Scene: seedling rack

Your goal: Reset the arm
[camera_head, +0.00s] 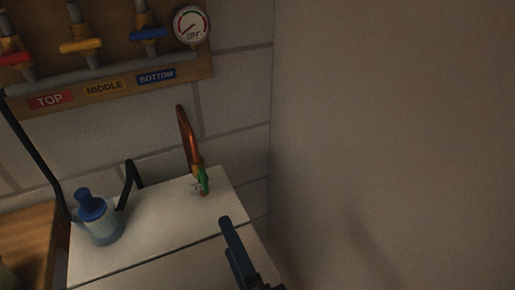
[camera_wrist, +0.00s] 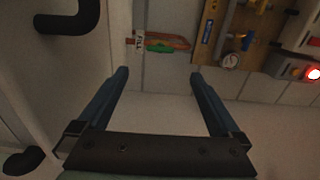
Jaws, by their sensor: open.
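My gripper (camera_head: 236,248) shows at the bottom of the head view as a dark blue finger over the front of the white counter. In the wrist view both blue fingers of my gripper (camera_wrist: 159,73) stand wide apart. Nothing is between them, so it is open and empty. In the head view the rest of my arm is out of frame below.
A copper spout with a green tap (camera_head: 203,181) and a blue-capped bottle (camera_head: 100,222) stand on the white counter (camera_head: 160,238). A valve board (camera_head: 200,72) with labels and a gauge (camera_head: 192,26) hangs behind. A red light (camera_wrist: 312,73) glows in the wrist view.

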